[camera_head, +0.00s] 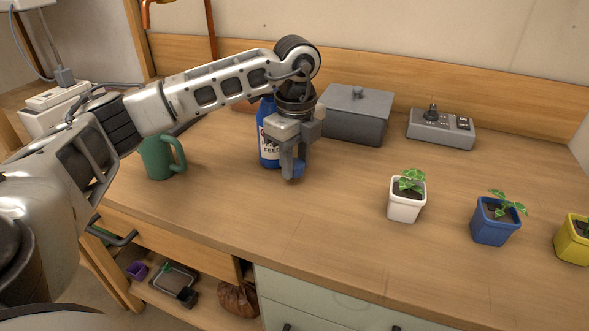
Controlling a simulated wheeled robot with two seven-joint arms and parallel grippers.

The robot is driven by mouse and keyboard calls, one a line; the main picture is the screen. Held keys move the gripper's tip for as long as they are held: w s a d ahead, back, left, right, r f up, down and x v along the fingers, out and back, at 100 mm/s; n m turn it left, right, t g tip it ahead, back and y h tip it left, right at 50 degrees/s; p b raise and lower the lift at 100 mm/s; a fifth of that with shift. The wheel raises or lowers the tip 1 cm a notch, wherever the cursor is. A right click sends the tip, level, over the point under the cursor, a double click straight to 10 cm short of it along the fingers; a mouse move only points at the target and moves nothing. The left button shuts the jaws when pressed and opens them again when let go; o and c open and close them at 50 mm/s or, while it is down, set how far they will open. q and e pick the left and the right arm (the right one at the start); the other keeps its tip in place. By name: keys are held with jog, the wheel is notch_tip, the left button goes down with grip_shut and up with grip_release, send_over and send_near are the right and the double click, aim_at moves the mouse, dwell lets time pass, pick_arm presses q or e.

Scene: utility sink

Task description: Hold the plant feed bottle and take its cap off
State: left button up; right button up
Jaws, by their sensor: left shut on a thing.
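The plant feed bottle (268,147) stands upright on the wooden worktop, blue with a pale label. My left gripper (293,171) points down just right of it and in front, covering part of the bottle. It is shut on a small blue piece that looks like the cap (298,170), low and close to the worktop. The bottle's top is partly behind my arm, so I cannot see its mouth clearly. My right gripper is not in view.
A grey lidded box (356,118) and a control box (440,130) are behind. White (405,206), blue (494,226) and yellow (573,245) plant pots stand at right. The front middle worktop is clear.

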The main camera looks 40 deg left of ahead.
pick_arm(q)
notch_tip(320, 180, down, 2)
jog(key=shift+s+f, duration=0.1)
jog(key=shift+f, duration=0.2)
